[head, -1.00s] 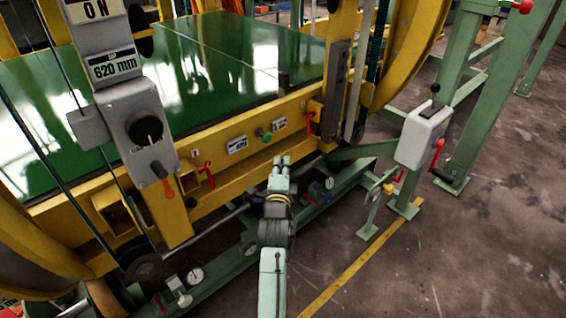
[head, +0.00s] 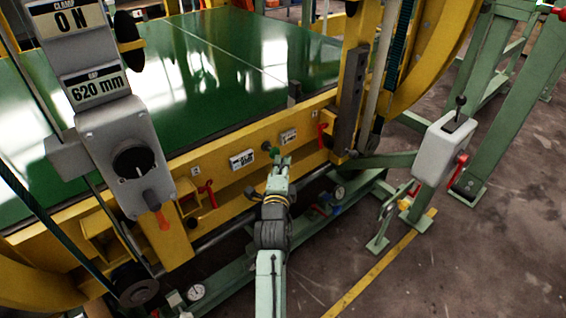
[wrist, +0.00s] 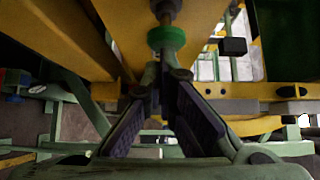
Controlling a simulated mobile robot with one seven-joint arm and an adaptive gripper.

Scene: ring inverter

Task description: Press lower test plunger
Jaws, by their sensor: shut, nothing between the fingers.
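The plunger is a round green knob (head: 269,147) on the front face of the yellow beam, between two small label plates. In the wrist view its green head (wrist: 166,38) shows on a grey shaft, just beyond my fingertips. My gripper (head: 281,160) is shut and empty, in front of the beam at the knob. In the wrist view the fingertips (wrist: 163,72) meet just below the green head. I cannot tell whether they touch it. The fingers partly cover the knob in the head view.
A grey control box (head: 125,155) with a black dial hangs at left. Red handles (head: 208,193) stick out from the yellow beam (head: 225,178). A white lever box (head: 443,148) stands at right. Green rails and gauges (head: 196,292) lie below. Open floor is at lower right.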

